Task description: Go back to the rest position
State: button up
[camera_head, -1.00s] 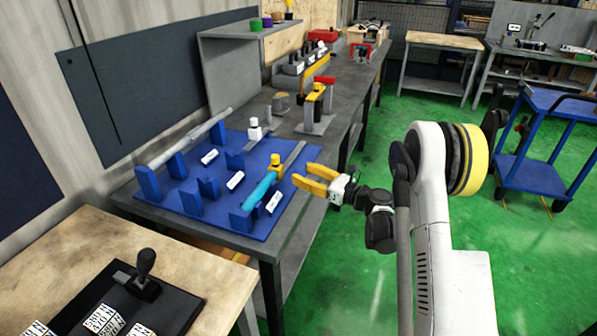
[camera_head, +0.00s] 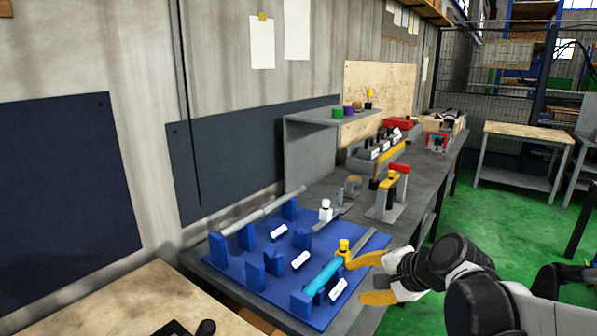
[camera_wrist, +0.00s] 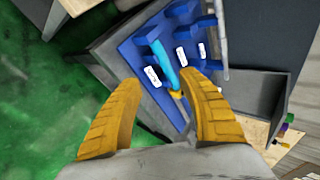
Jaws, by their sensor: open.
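My gripper (camera_head: 372,278) has yellow fingers and is at the right edge of the blue fixture board in the head view. In the wrist view my gripper (camera_wrist: 160,120) has its two fingers wide apart with nothing held between them. The blue board (camera_head: 262,300) lies on the grey bench and carries blue supports. A light-blue cylinder (camera_head: 323,277) with a yellow clamp at one end rests on the board, just left of my fingers. It also shows in the wrist view (camera_wrist: 165,62), beyond the fingertips and apart from them.
A grey shaft (camera_head: 262,213) lies on supports at the board's back. A yellow-and-grey stand (camera_head: 388,196) and a grey shelf (camera_head: 335,120) are farther along the bench. A wooden table (camera_head: 150,300) is at the front left. Green floor (camera_head: 500,220) is open on the right.

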jog(key=s+d+f+n+h, duration=0.1)
jog(key=s+d+n+h, duration=0.1)
jog(key=s+n, duration=0.3)
jog(key=s+d+f+n+h, duration=0.1)
jog(key=s+d+n+h, duration=0.2)
jog(key=s, duration=1.1)
jog(key=n, duration=0.3)
jog(key=shift+s+g, duration=0.2)
jog(key=shift+g, duration=0.2)
jog(key=shift+d, duration=0.1)
